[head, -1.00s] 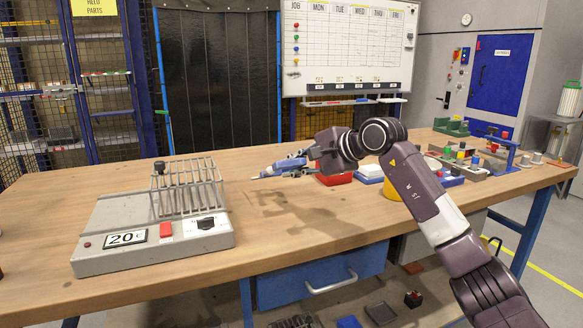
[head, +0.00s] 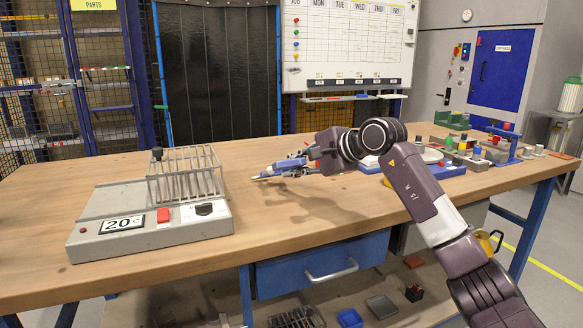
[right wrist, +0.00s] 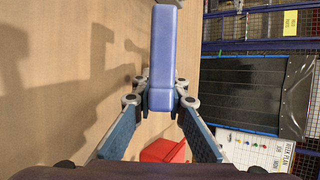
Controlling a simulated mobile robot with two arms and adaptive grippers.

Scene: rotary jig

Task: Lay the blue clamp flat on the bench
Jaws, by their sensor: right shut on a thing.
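The blue clamp (head: 270,172) is held out to the left in my right gripper (head: 300,164) in the head view. It looks roughly level, with its far end pointing left. Its shadow on the wooden bench (head: 270,225) lies apart from it, so it appears to be above the top. In the right wrist view, the clamp's blue body (right wrist: 163,65) sits between the two fingertips of my right gripper (right wrist: 161,98), which are shut on it. The fingers hide part of the clamp. My left gripper is not in view.
A grey jig with a wire rack (head: 150,220) stands on the bench's left. A red box (right wrist: 165,150) shows below the gripper in the right wrist view. Small parts and trays (head: 480,150) crowd the bench's right end. The front middle is clear.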

